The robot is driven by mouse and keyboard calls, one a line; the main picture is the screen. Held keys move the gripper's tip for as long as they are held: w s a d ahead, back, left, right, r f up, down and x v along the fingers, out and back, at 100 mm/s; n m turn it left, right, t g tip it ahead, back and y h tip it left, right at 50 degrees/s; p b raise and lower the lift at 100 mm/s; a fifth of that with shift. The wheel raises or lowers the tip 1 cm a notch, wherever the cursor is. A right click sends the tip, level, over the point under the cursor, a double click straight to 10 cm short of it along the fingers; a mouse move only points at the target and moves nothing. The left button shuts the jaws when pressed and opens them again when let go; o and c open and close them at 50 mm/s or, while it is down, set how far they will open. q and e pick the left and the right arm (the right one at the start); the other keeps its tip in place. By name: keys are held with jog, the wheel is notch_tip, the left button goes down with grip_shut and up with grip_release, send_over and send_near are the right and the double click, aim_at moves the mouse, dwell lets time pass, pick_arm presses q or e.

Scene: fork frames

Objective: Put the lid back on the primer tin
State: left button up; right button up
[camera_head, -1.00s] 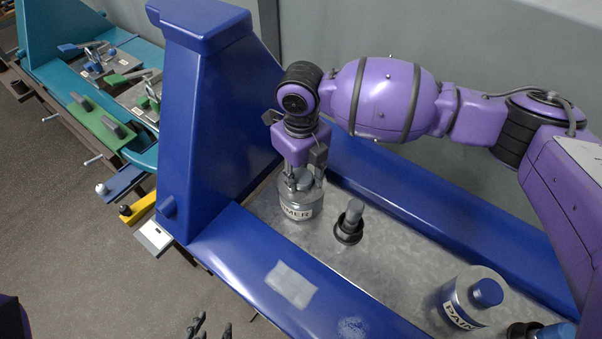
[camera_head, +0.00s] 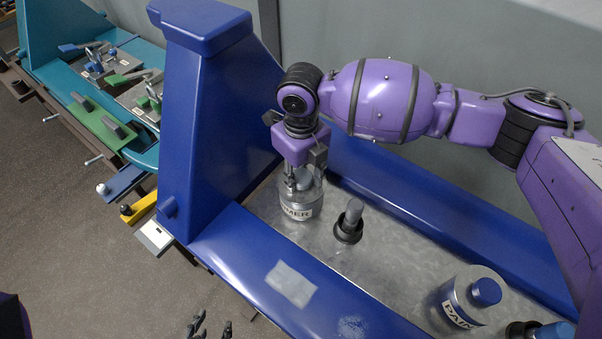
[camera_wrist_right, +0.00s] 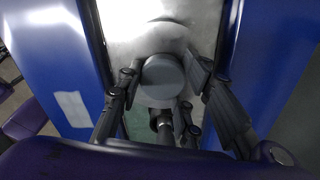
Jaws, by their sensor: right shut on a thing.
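The primer tin (camera_head: 300,212), a grey tin with a white label partly reading "MER", stands at the far left end of the metal tray surface. My right gripper (camera_head: 301,186) is directly above it, pointing down, with its fingers shut on a grey round lid (camera_head: 304,179). In the right wrist view the grey disc of the lid (camera_wrist_right: 162,75) sits between the fingers (camera_wrist_right: 163,92). The fingers hide part of the tin's top, so I cannot tell whether the lid touches the rim. My left gripper (camera_head: 212,328) is at the bottom edge, empty, its dark fingers apart.
A grey peg with a black collar (camera_head: 349,224) stands just right of the tin. A paint tin with a blue cap (camera_head: 467,299) is at the right. Blue frame rails (camera_head: 292,268) and a tall blue end wall (camera_head: 215,120) enclose the surface.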

jog(key=shift+f, duration=0.15)
dwell(0.8)
jog(key=o, duration=1.2)
jog(key=shift+o, duration=0.4)
jog(key=o, duration=0.4)
